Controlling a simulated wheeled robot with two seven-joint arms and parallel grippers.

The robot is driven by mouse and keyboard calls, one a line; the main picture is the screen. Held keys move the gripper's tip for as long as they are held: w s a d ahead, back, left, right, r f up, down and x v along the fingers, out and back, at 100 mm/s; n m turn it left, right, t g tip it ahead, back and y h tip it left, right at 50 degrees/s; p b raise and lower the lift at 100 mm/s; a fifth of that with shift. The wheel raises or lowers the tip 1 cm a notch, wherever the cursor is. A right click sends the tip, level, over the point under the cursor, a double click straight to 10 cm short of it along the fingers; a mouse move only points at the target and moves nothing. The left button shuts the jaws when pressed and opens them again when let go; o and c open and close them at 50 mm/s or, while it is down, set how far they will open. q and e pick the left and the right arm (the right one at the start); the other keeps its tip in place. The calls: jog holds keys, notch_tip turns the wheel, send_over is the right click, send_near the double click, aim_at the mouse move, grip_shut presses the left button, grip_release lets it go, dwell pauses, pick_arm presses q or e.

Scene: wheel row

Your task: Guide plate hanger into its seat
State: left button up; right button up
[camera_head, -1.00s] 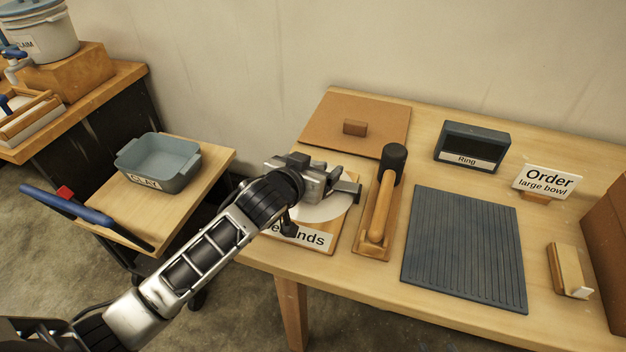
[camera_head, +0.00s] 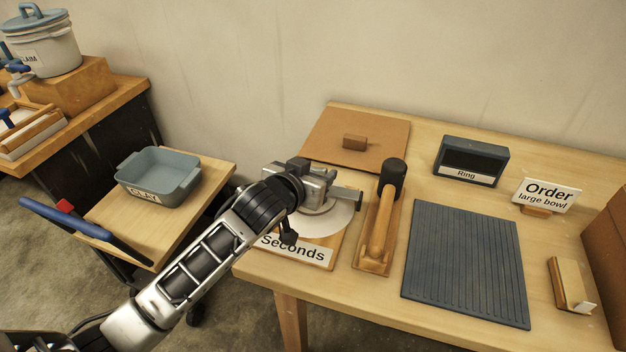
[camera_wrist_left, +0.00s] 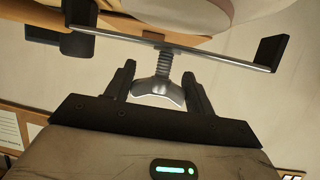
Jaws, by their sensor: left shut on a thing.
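The plate hanger (camera_wrist_left: 205,52) is a thin metal bar with dark hooked ends, a spring and a flared metal tab at its middle. In the left wrist view my left gripper (camera_wrist_left: 158,88) is shut on the tab, with one dark finger on each side. In the head view the gripper (camera_head: 318,190) is over the "Seconds" board (camera_head: 290,252), and the hanger shows only in part. A pale round plate (camera_head: 340,222) is under the gripper, partly hidden by it. I cannot tell whether the hanger touches the plate. My right gripper is out of view.
A wooden stand with a dark-topped handle (camera_head: 380,215) is close right of the gripper. A dark ribbed mat (camera_head: 465,262), a "Ring" box (camera_head: 470,162) and an "Order" sign (camera_head: 545,195) are farther right. A blue-grey "CLAY" tub (camera_head: 160,177) sits on the left cart.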

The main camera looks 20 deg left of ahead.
pick_arm(q)
jog(key=s+d+r, duration=0.6)
jog(key=s+r, duration=0.4)
jog(key=s, duration=0.2)
jog(key=shift+s+r+p, duration=0.3)
jog(key=shift+s+r, duration=0.1)
